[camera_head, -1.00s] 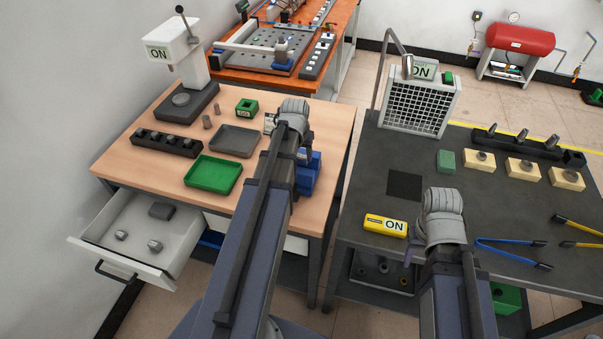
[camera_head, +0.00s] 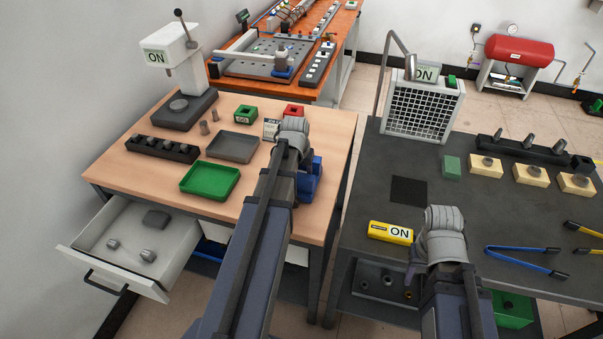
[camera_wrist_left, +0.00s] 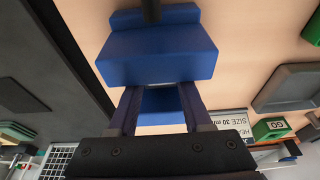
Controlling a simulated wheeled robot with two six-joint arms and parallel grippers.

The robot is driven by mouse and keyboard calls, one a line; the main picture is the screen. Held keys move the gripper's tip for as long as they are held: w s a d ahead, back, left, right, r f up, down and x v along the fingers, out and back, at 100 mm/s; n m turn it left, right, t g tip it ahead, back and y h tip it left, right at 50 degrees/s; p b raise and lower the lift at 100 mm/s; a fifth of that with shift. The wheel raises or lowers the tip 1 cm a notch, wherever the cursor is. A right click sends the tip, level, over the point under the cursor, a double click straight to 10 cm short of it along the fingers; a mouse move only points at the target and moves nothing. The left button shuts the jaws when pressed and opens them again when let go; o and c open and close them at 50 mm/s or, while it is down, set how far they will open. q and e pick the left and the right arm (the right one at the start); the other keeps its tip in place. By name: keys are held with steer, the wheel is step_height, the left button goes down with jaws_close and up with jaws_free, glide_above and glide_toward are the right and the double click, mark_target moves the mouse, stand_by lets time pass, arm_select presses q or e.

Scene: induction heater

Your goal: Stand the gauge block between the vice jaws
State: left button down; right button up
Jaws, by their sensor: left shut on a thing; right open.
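The blue vice (camera_head: 312,182) stands at the right edge of the wooden table, partly behind my left arm. In the left wrist view its large blue body (camera_wrist_left: 155,55) covers the ends of my left fingers, with a dark rod above it. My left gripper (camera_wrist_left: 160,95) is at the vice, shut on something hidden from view. Another blue part shows between the fingers. I cannot make out the gauge block or whether it touches the jaws. My right gripper (camera_head: 440,225) is open over the dark table's front edge; its fingers are mostly hidden.
The wooden table holds a green tray (camera_head: 210,180), a grey tray (camera_head: 232,147), a green GO box (camera_head: 245,114) and a red box (camera_head: 293,110). An open drawer (camera_head: 135,245) juts out at front left. A yellow ON box (camera_head: 390,232) sits beside my right gripper.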

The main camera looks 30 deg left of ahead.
arm_select(q)
steer(key=shift+f, duration=0.15)
steer(key=shift+c, duration=1.7)
jaws_free()
steer(key=a+p+v, duration=0.1)
steer(key=p+v, duration=1)
steer(key=v, duration=0.1)
steer(key=shift+d+r+p, duration=0.25)
steer(key=shift+d+p, duration=0.1)
steer(key=shift+d, duration=0.15)
steer(key=shift+w, duration=0.1)
steer(key=s+d+m+g, duration=0.1)
steer(key=s+d, duration=0.3)
steer(key=d, duration=0.6)
steer(key=s+d+m+g, duration=0.1)
steer(key=s+d+m, duration=0.2)
steer(key=d, duration=0.6)
steer(key=s+d+m+g, duration=0.1)
steer(key=s+d+m, duration=0.1)
steer(key=s+d, duration=0.4)
steer(key=d, duration=0.4)
steer(key=shift+s+d+f+m+g+y, duration=0.25)
steer(key=shift+d+f+m+g+y, duration=0.05)
steer(key=shift+d+f, duration=0.05)
